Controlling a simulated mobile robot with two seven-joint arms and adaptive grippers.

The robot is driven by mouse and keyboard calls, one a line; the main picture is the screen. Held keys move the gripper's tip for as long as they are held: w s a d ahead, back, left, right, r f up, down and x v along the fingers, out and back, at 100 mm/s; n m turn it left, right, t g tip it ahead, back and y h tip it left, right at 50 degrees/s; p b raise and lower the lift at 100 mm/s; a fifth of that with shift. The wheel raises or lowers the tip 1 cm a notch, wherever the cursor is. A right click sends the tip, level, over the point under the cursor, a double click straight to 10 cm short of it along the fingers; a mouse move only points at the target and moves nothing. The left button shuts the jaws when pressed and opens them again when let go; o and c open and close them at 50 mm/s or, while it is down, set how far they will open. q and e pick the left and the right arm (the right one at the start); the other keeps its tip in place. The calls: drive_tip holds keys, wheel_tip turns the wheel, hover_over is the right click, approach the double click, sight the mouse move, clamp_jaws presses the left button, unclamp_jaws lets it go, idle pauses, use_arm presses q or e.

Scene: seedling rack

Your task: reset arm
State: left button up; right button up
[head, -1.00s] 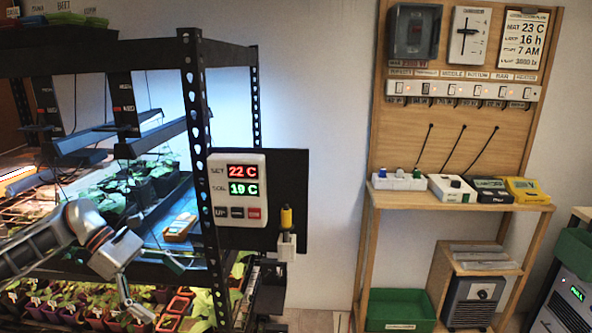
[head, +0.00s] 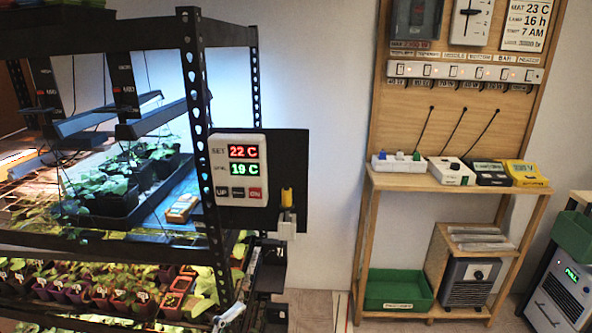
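The task names no object. A small pale grey piece (head: 229,316) shows at the bottom edge in the head view, in front of the rack's near post. It looks like a fingertip of my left gripper, but I cannot be sure. The rest of that arm is out of the picture, so its opening is hidden. My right gripper is not in view.
The black rack (head: 196,110) with seedling trays fills the left. A thermostat box (head: 238,170) reading 22 C and 19 C hangs on its corner. A wooden stand (head: 455,182) and a heater (head: 469,283) stand right. Bare floor lies between.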

use_arm(q)
drive_tip(key=s+a+f+n+g+y, duration=0.2)
drive_tip(key=s+a+f+n+y, duration=0.2)
drive_tip(key=s+f+n, duration=0.4)
drive_tip(key=s+a+f+n+g+y, duration=0.2)
drive_tip(key=s+a+f+n+y, duration=0.3)
drive_tip(key=s+f+n, duration=0.4)
drive_tip(key=shift+s+a+f, duration=0.2)
drive_tip(key=shift+a+f, duration=0.5)
drive_tip(key=shift+a, duration=0.05)
